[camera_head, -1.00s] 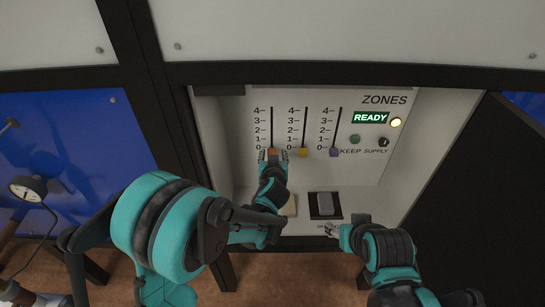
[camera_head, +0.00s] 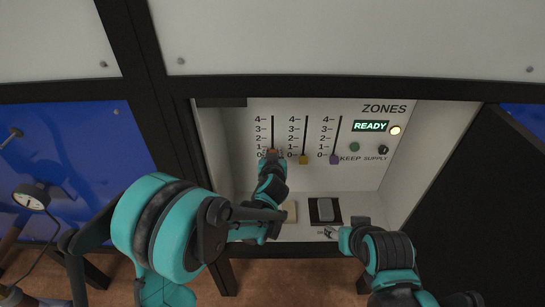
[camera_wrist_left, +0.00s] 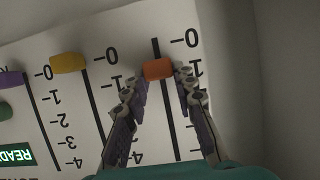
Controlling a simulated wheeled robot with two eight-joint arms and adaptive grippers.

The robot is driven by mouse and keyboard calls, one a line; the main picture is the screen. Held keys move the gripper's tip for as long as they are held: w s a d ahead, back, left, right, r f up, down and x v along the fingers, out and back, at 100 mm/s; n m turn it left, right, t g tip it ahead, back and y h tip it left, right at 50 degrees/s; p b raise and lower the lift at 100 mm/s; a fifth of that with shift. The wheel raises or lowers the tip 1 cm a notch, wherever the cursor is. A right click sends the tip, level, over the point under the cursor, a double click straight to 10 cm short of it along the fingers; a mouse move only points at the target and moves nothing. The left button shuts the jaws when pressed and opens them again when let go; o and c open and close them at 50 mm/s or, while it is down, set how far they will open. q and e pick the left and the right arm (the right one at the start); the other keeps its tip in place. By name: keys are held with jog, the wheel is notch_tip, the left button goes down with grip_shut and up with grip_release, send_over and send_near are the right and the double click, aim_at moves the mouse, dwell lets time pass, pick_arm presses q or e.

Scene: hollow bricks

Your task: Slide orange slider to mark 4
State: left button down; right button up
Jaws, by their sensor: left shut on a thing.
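The orange slider (camera_head: 272,152) is on the leftmost of three vertical tracks on the ZONES panel. In the left wrist view, which is upside down, the orange slider (camera_wrist_left: 158,68) sits between marks 0 and 1, nearer 1. My left gripper (camera_head: 271,156) is shut on it, with a finger on each side in the left wrist view (camera_wrist_left: 161,82). My right gripper (camera_head: 330,233) is apart from the sliders, low at the cabinet's front; its jaw state is too small to tell.
The yellow slider (camera_head: 303,160) and purple slider (camera_head: 334,160) stand at 0 on neighbouring tracks. A lit READY display (camera_head: 370,126), a glowing lamp (camera_head: 395,130), a green button (camera_head: 354,147) and a black knob (camera_head: 383,150) are to the right. Cabinet walls enclose the panel.

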pick_arm(q)
jog(key=p, duration=0.8)
send_near(273, 119)
jog(key=x, duration=0.5)
jog(key=shift+w+a+f, duration=0.1)
jog(key=c, duration=1.6)
grip_release()
jog(key=o, duration=0.4)
jog(key=shift+s+r, duration=0.2)
jog(key=shift+s, duration=0.1)
jog(key=shift+w+f, duration=0.1)
jog(key=shift+w, duration=0.05)
jog(key=shift+s+r, duration=0.2)
jog(key=shift+s, duration=0.2)
jog(key=v, duration=1.1)
jog(key=shift+s+r, duration=0.15)
jog(key=shift+s, duration=0.05)
